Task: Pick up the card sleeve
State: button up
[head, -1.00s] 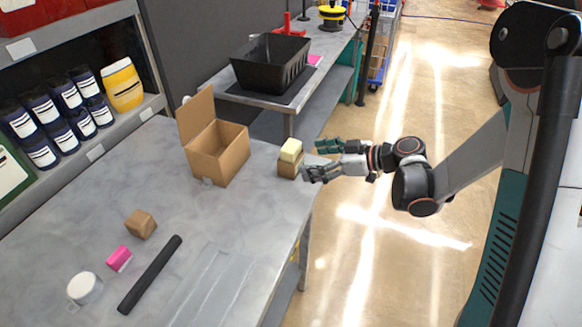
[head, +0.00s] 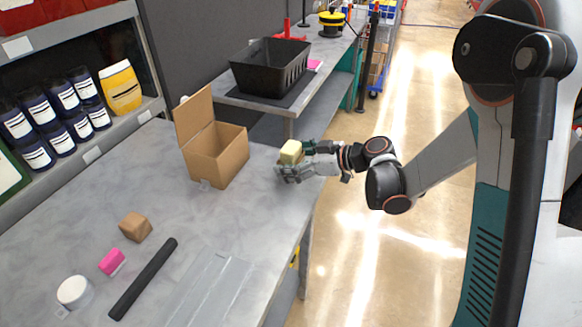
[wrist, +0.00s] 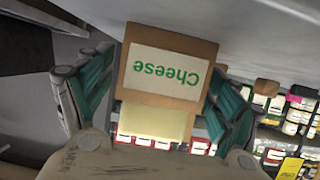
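The brown card sleeve (wrist: 168,32), with a white label reading "Cheese" upside down, is in the middle of the wrist view. A pale yellow block (wrist: 152,121) sticks out of it. In the head view the yellow block (head: 291,151) shows at the table's right edge, and my gripper hides most of the sleeve. My gripper (head: 297,161) is around them, one finger on the far side and one on the near side. In the wrist view its teal fingers (wrist: 164,78) stand apart on both sides of the sleeve, very close to it; whether they touch is unclear.
An open cardboard box (head: 219,158) stands left of my gripper. A brown cube (head: 136,227), pink block (head: 111,261), white round tub (head: 75,291) and black bar (head: 143,279) lie at the front left. A black crate (head: 270,68) is on the farther table.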

jog(key=c, duration=0.8)
